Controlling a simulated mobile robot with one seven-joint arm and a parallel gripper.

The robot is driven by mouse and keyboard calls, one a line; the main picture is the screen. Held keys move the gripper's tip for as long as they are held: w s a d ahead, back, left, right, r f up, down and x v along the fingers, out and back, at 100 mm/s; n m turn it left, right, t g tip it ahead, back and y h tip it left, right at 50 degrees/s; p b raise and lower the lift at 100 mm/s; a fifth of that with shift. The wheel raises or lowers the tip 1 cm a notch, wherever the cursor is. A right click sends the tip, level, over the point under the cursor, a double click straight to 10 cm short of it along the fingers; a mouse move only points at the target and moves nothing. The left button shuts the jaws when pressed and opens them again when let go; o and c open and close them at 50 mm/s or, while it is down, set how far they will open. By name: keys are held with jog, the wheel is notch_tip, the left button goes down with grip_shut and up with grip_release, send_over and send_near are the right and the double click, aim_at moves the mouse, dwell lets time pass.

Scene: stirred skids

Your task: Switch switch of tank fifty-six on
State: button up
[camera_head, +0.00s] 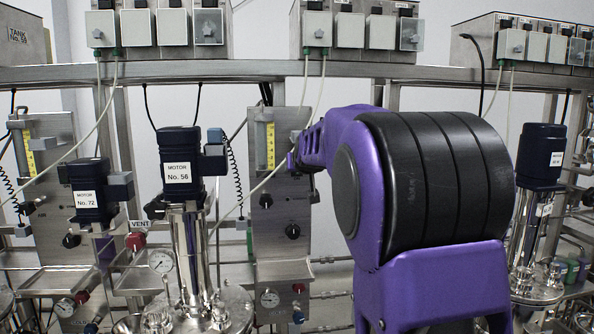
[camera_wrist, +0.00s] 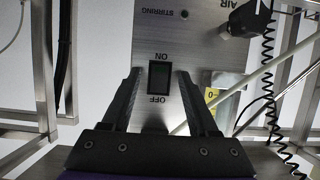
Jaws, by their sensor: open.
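In the wrist view a black rocker switch (camera_wrist: 159,78) sits on a grey metal panel (camera_wrist: 198,50). Its labels read upside down: ON above it in the picture, OFF below it, STIRRING further up. I cannot tell its position. My gripper (camera_wrist: 159,73) is open and empty, its fingers on either side of the switch; contact is unclear. In the head view a blue motor labelled No. 56 (camera_head: 180,150) stands on a steel tank, left of a panel (camera_head: 268,215) with black knobs. My gripper end (camera_head: 298,160) is at that panel's upper right, partly hidden by my purple arm.
In the wrist view a black fitting (camera_wrist: 250,18), a coiled black cable (camera_wrist: 268,70) and a thin tube are at right. In the head view, motor No. 72 (camera_head: 90,190) stands left, another blue motor (camera_head: 540,155) right, and a steel rail (camera_head: 180,70) crosses above.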

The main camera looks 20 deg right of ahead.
jog(key=shift+w, duration=0.25)
grip_shut()
jog(key=shift+f, duration=0.1)
